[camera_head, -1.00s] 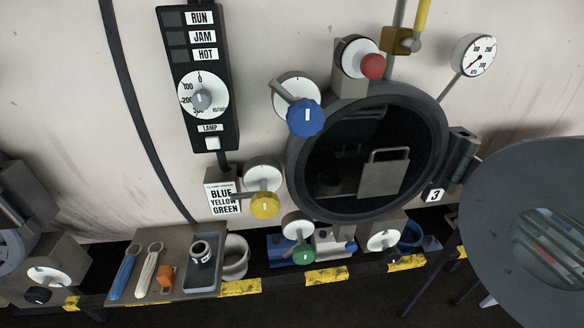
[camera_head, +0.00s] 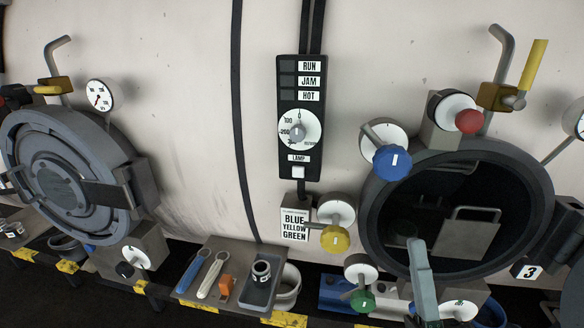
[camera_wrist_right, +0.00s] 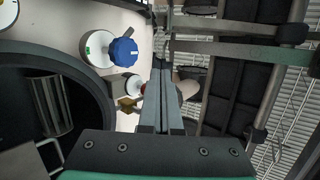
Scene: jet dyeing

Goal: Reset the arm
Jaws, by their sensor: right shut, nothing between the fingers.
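My right gripper (camera_head: 417,246) rises from the bottom of the head view, in front of the open round vessel 3 (camera_head: 372,220). In the right wrist view its two fingers (camera_wrist_right: 162,78) lie together, shut and empty. They appear apart from the vessel, whose dark mouth shows at the left of that view. The blue knob (camera_head: 392,161) also shows in the wrist view (camera_wrist_right: 123,52), left of the fingers. The red button (camera_head: 469,120) is partly hidden behind the fingers in the wrist view. My left gripper is not in view.
A control panel (camera_head: 299,170) hangs on the wall beside yellow (camera_head: 335,238) and green (camera_head: 363,301) knobs. A shelf (camera_head: 237,248) holds blue and white tools, an orange piece and a small tray. A closed round vessel (camera_head: 60,177) stands at left.

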